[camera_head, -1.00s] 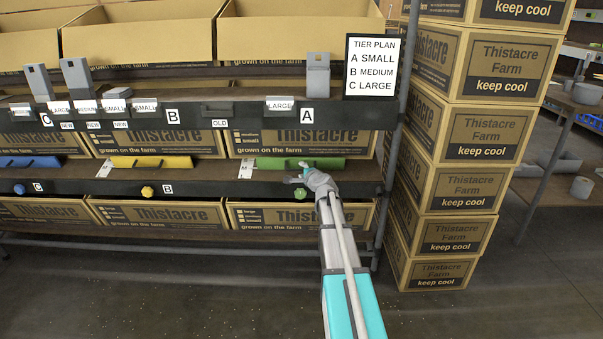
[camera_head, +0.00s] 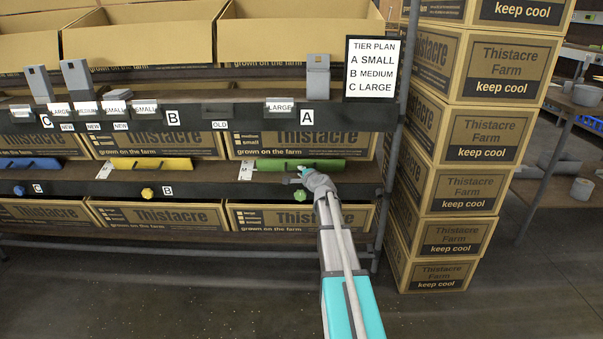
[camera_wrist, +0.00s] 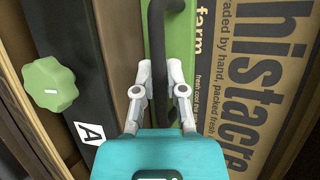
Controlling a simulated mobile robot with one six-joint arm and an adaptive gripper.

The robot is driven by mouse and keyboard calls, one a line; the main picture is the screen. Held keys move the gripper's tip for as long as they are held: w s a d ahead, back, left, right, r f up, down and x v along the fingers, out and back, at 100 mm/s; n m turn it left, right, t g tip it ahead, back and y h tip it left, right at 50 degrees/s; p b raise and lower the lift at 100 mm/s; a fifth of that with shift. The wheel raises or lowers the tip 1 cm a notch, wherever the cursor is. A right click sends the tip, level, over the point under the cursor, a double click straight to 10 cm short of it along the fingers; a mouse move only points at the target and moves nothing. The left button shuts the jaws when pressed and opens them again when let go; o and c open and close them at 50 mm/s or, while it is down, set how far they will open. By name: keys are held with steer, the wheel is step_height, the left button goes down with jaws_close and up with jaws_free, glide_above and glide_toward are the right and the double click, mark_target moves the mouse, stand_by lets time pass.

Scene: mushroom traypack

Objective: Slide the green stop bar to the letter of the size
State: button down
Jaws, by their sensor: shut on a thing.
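The green stop bar (camera_head: 330,163) lies along the lower shelf in front of a box. It also shows in the wrist view (camera_wrist: 182,40), with a black handle (camera_wrist: 158,40). My gripper (camera_wrist: 160,75) has its two fingers on either side of that handle and is shut on it. A green knob (camera_head: 300,195) sits on the rail below the bar and shows large in the wrist view (camera_wrist: 52,86). A letter A plate (camera_wrist: 90,133) is on the dark rail beside the knob. The tier plan sign (camera_head: 373,68) reads A SMALL, B MEDIUM, C LARGE.
A yellow bar (camera_head: 150,163) and a blue bar (camera_head: 30,164) lie farther left on the same shelf. The upper rail carries size tags, including a LARGE tag (camera_head: 280,107) and an OLD tag (camera_head: 220,124). Stacked cartons (camera_head: 470,138) stand to the right of the rack.

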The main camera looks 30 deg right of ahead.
steer(key=s, duration=0.1)
steer(key=s+a, duration=0.1)
steer(key=s+a+f+b, duration=0.1)
steer(key=shift+s, duration=0.2)
steer(key=c, duration=0.7)
jaws_free()
steer(key=shift+w+d, duration=0.1)
